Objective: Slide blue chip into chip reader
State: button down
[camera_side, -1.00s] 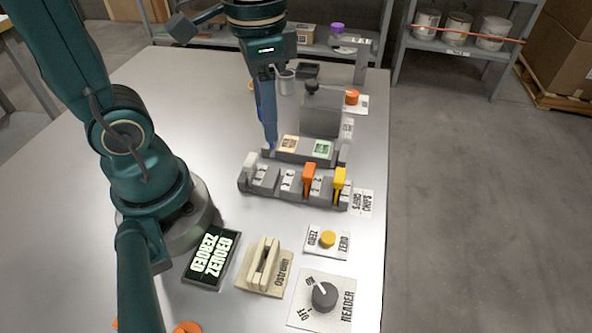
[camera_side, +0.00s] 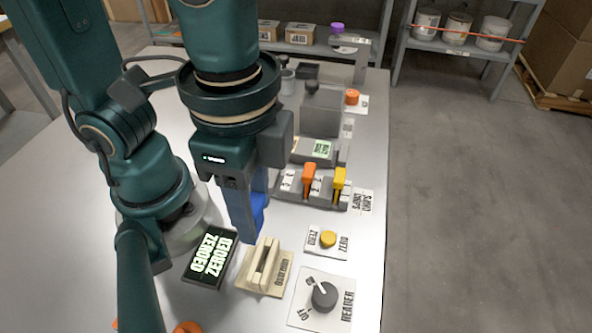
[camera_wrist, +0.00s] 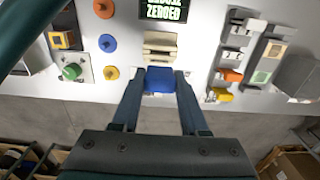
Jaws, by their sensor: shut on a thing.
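My gripper (camera_side: 248,220) is shut on the blue chip (camera_side: 259,212) and holds it above the table, just behind the chip reader in the side view. The chip reader (camera_side: 277,281) is a beige block with a slot between two raised walls; the slot looks empty. In the wrist view the blue chip (camera_wrist: 159,82) sits between the two fingertips, close to the chip reader (camera_wrist: 160,42) and overlapping its near edge in the picture. I cannot tell whether they touch. My gripper hides part of the chip in the side view.
The chip rack (camera_side: 325,199) holds an orange chip (camera_side: 308,176) and a yellow chip (camera_side: 339,180). A display (camera_side: 210,257) reads "ZEROED". A yellow zero button (camera_side: 328,239) and grey reader knob (camera_side: 325,294) sit right of the reader. Coloured discs lie left in the wrist view.

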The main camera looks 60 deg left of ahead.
aim_at(258, 231)
jog(key=shift+f, duration=2.9)
jog(key=shift+f, duration=1.75)
jog(key=shift+r, duration=0.2)
jog(key=shift+r, duration=1.3)
jog(key=shift+f, duration=1.4)
jog(key=shift+r, duration=1.4)
